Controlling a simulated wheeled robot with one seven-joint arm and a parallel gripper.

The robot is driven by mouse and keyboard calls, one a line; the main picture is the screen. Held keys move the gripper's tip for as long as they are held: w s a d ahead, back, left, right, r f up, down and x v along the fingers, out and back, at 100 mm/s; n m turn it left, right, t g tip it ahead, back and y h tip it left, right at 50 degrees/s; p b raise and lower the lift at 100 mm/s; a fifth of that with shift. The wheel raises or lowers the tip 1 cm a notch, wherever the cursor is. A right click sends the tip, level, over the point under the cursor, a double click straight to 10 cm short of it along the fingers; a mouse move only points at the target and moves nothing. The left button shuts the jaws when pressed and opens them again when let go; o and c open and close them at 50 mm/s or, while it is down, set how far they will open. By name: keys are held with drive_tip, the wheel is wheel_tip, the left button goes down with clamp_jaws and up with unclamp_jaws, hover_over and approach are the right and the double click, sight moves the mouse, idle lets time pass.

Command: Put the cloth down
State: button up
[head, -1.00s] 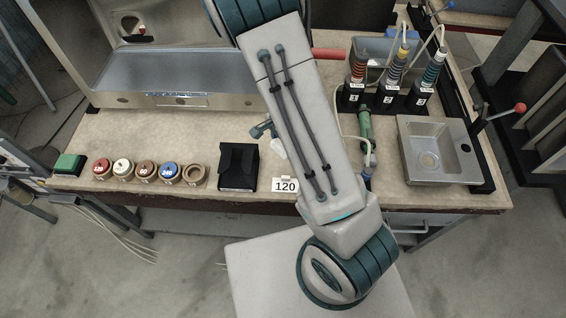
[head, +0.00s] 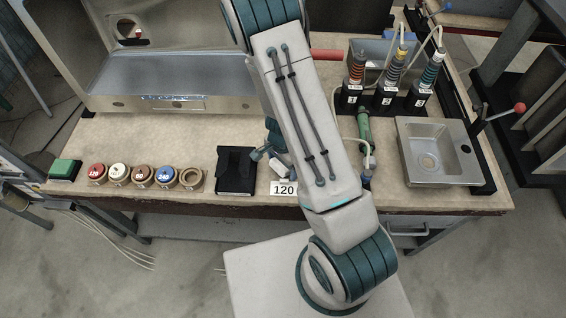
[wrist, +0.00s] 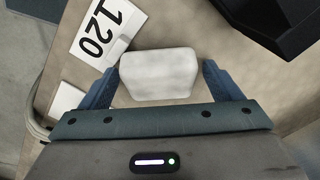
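The cloth is a white, rounded block (wrist: 160,74) between the two blue fingers of my gripper (wrist: 160,70) in the wrist view. A narrow gap shows between the cloth and each fingertip, so the gripper looks open around it. In the head view the gripper (head: 268,154) is partly behind my arm, low over the worktop near its front edge, with the white cloth (head: 279,167) beside it. I cannot tell for sure whether the cloth touches the worktop.
A "120" card (head: 284,188) lies at the front edge. A black box (head: 236,170) is just left of my gripper, with several round colour-marked containers (head: 142,175) further left. The worktop (head: 150,130) behind the containers is clear.

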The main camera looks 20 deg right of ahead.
idle(0.3)
drive_tip(key=shift+f, duration=0.15)
drive_tip(key=s+a+r+n+t+y+p, duration=0.1)
drive_tip(key=s+r+n, duration=0.15)
drive_tip(key=r, duration=1.15)
drive_tip(key=s+a+r+n+t+y+p, duration=0.15)
drive_tip(key=r+n, duration=0.25)
drive_tip(key=r, duration=1.1)
drive_tip(key=s+d+r+n+t+h, duration=0.1)
drive_tip(key=s+d+r+n+h, duration=0.1)
drive_tip(key=s+r+n, duration=0.4)
drive_tip(key=s+d+r, duration=0.1)
drive_tip(key=s+r, duration=0.2)
drive_tip(key=s, duration=0.1)
drive_tip(key=shift+d+b, duration=0.3)
drive_tip(key=shift+d, duration=0.05)
drive_tip(key=shift+r+t+h, duration=0.1)
drive_tip(key=shift+t+h, duration=0.15)
drive_tip(key=shift+f+b, duration=0.6)
drive_tip(key=shift+f, duration=0.2)
